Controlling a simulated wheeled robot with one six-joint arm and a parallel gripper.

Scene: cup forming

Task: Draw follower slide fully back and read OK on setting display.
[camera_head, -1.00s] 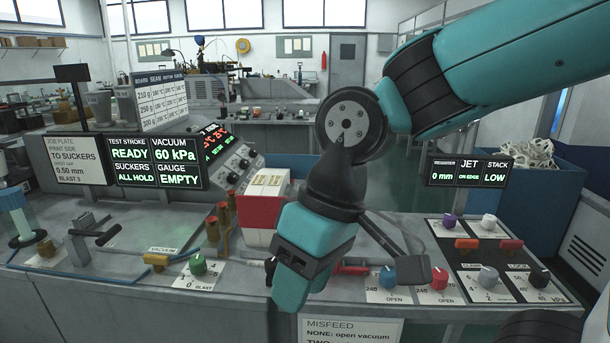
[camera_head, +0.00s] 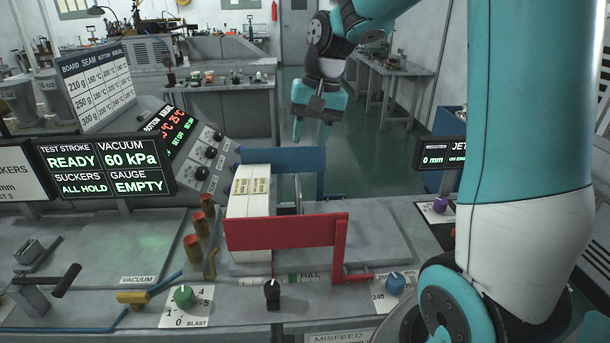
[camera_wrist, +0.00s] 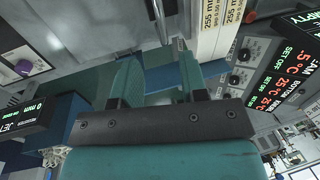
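My gripper (camera_head: 312,138) hangs above and behind the stack bay in the head view, fingers pointing down. In the wrist view its two teal fingers (camera_wrist: 158,72) stand apart with nothing held. A red plate (camera_head: 282,233) stands at the front of a white blank stack (camera_head: 248,205), and a blue plate (camera_head: 290,160) stands behind it. I cannot tell which part is the follower slide. A small display (camera_head: 436,155) reads 0 mm beside JET, partly hidden by my arm; it also shows in the wrist view (camera_wrist: 22,116). No OK is legible.
The left display (camera_head: 105,165) reads READY, 60 kPa, ALL HOLD and EMPTY. A black knob (camera_head: 272,294) sits by the FULL scale. Green (camera_head: 184,297) and blue (camera_head: 396,283) knobs flank it. Brass posts (camera_head: 194,248) stand left of the stack.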

